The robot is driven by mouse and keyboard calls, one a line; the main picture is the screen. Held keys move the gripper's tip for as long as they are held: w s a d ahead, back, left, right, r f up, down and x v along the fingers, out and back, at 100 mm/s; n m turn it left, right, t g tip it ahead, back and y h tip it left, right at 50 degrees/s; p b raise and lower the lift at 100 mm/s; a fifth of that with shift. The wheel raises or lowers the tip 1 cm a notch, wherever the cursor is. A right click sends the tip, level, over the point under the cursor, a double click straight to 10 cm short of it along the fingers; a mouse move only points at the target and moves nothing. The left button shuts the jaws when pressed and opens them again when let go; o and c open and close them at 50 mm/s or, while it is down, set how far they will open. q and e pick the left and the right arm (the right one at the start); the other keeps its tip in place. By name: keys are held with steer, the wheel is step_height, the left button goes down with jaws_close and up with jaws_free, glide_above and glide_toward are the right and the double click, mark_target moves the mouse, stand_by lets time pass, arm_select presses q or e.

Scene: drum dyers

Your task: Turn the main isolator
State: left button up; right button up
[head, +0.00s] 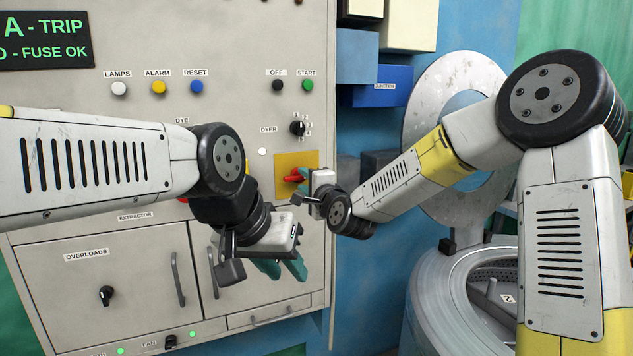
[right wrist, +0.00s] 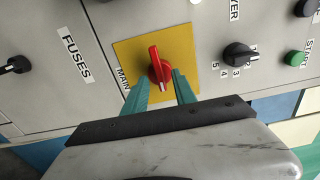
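The main isolator is a red rotary handle (right wrist: 160,66) on a yellow plate (right wrist: 127,52), seen close in the right wrist view. In the head view the red handle (head: 293,178) shows partly, on the yellow plate (head: 284,160) at the cabinet's right side. My right gripper (right wrist: 162,74) is open, its teal fingers on either side of the handle's near end, with small gaps visible. In the head view my right gripper (head: 303,183) hides part of the plate. My left gripper (head: 283,270) is empty, lower down before the cabinet, its teal fingers apart.
The grey cabinet (head: 235,45) carries lamps, buttons and a black DYER selector (head: 297,128) above the isolator. An OVERLOADS knob (head: 106,295) and door handles sit lower left. A blue junction box (head: 378,88) and a round drum machine (head: 450,290) stand to the right.

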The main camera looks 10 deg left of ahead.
steer(key=v, duration=0.7)
steer(key=s+d+f+n+g+h, duration=0.1)
steer(key=s+d+n+g+h, duration=0.2)
steer(key=d, duration=0.5)
steer(key=s+d+f+n+g+h, duration=0.1)
steer(key=s+d+n+h, duration=0.2)
steer(key=s+d+n, duration=0.35)
steer(key=s+d+f+n+g+h, duration=0.1)
steer(key=s+d+g, duration=0.3)
steer(key=s+d, duration=1)
steer(key=s+f+n, duration=0.1)
steer(key=s, duration=0.2)
steer(key=shift+g+h, duration=0.4)
steer(key=shift+w+a+f+n, duration=0.1)
steer(key=shift+w+n, duration=0.05)
steer(key=shift+n, duration=0.1)
